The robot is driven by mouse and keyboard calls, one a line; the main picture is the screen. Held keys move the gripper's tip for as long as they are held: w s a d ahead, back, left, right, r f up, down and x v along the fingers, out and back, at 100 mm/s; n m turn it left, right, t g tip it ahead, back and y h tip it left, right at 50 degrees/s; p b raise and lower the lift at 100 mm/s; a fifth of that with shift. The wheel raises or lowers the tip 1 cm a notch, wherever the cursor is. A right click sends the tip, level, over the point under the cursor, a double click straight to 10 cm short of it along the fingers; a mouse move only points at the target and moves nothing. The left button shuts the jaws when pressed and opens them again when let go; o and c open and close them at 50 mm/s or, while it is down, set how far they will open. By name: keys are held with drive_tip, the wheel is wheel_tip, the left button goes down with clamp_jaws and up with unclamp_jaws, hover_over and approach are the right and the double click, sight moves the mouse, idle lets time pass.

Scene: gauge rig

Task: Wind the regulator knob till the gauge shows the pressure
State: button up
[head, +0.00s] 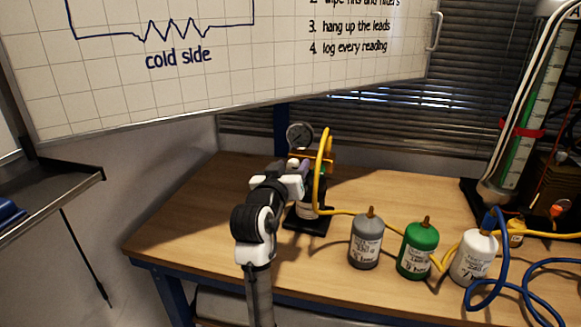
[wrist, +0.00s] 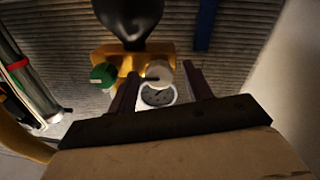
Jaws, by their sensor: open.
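A green knob (wrist: 103,75) sits left of the fingers on the yellow body (wrist: 110,54). My gripper (wrist: 163,71) is open, its two dark fingers on either side of the white knob. I cannot tell whether they touch it. In the head view my arm hides part of the rig.
Grey (head: 366,242), green (head: 418,252) and white (head: 472,258) bottles stand right of the rig. A yellow hose (head: 322,172) arches over the rig and runs right along the bench (head: 200,215). A blue hose (head: 500,262) lies at the right. The bench's left part is clear.

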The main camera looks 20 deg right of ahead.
drive_tip(key=shift+c, duration=0.4)
drive_tip(key=c, duration=0.9)
drive_tip(key=shift+f+m+b, duration=0.1)
drive_tip(key=shift+m+b, duration=0.35)
drive_tip(key=shift+m, duration=1.55)
drive_tip(key=o, duration=1)
drive_tip(key=shift+s+b, duration=0.1)
drive_tip(key=shift+b, duration=0.2)
